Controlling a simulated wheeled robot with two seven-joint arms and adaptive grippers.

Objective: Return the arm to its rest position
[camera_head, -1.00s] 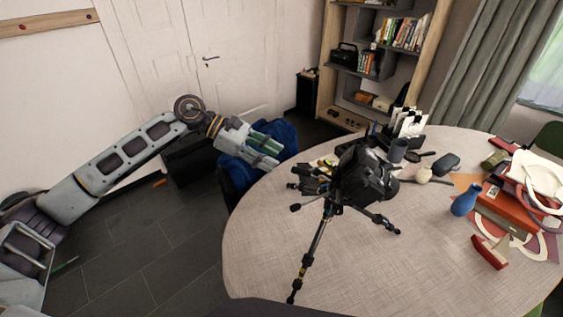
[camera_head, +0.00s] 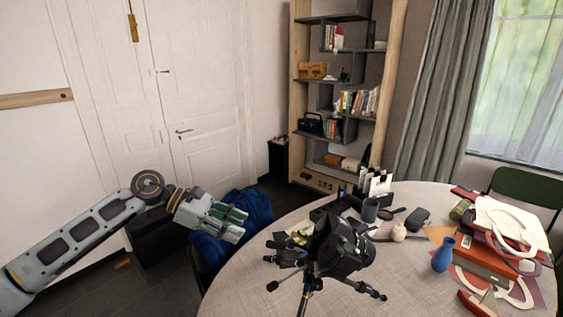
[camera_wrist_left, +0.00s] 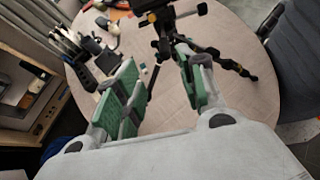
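My left arm comes in from the left in the head view, partly stretched out. Its left gripper (camera_head: 238,225) hangs beside the left edge of the round table (camera_head: 240,295), in front of a blue chair (camera_head: 254,205). The tripod also shows in the wrist view (camera_wrist_left: 165,35), beyond the fingers. My right gripper is not in view.
A blue vase (camera_head: 443,255), red boxes (camera_head: 484,264) and a dark green chair (camera_head: 526,195) are at the right. A bookshelf (camera_head: 303,120) stands behind the table. The white door (camera_head: 200,90) is behind the arm. The floor at lower left is open.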

